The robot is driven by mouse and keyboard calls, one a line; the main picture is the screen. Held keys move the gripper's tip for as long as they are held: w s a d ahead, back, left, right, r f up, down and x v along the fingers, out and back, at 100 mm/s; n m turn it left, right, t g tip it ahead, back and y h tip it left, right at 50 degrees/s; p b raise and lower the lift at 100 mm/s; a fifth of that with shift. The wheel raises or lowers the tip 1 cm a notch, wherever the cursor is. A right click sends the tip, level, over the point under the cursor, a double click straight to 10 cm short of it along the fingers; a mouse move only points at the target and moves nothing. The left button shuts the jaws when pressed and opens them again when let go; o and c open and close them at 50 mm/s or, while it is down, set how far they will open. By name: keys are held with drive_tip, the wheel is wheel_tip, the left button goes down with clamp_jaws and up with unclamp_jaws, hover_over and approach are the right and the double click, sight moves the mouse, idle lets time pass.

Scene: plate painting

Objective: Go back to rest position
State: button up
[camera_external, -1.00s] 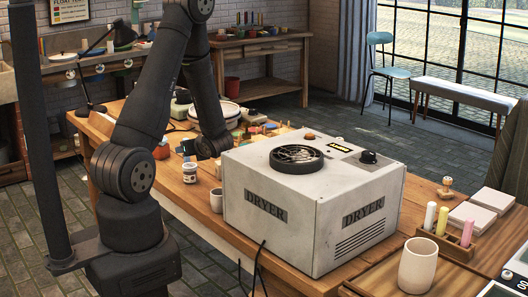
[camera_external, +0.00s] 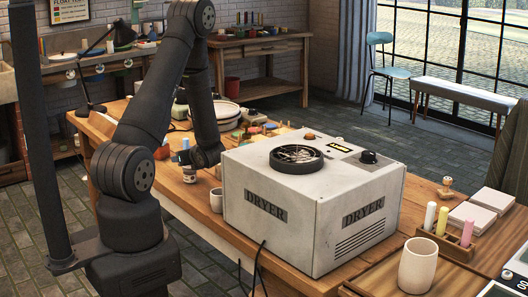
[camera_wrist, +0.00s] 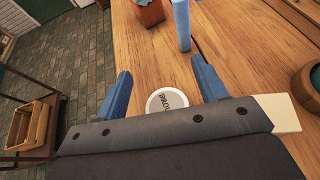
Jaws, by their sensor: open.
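My gripper (camera_wrist: 163,88) shows in the wrist view with its two blue fingers spread apart. It is open, and nothing is clamped between the fingers. A jar with a white labelled lid (camera_wrist: 167,101) stands on the table below and between the fingers, partly hidden by my gripper's body. In the external view my arm bends down over the wooden table (camera_external: 190,222), left of the dryer (camera_external: 310,205). The fingertips are hard to make out there.
A grey mug (camera_external: 216,200) stands at the dryer's left side, close to my arm. Plates (camera_external: 222,109) and small items lie behind my wrist. In the wrist view, a blue stick (camera_wrist: 181,25) stands beside a reddish-brown block (camera_wrist: 149,12).

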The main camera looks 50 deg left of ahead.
wheel_tip(320, 180, up, 12)
drive_tip(key=w+a+r+n+g, duration=0.1)
drive_tip(key=w+a, duration=1.1)
drive_tip(key=shift+a, duration=0.4)
drive_tip(key=shift+s, duration=0.1)
drive_tip(key=s+d+f+m+t, duration=0.1)
drive_tip(key=s+d+f, duration=0.1)
drive_tip(key=s+d, duration=1)
drive_tip(key=shift+d+f, duration=0.35)
drive_tip(key=shift+d, duration=0.1)
drive_tip(key=shift+w, duration=0.1)
drive_tip(key=shift+r, duration=0.1)
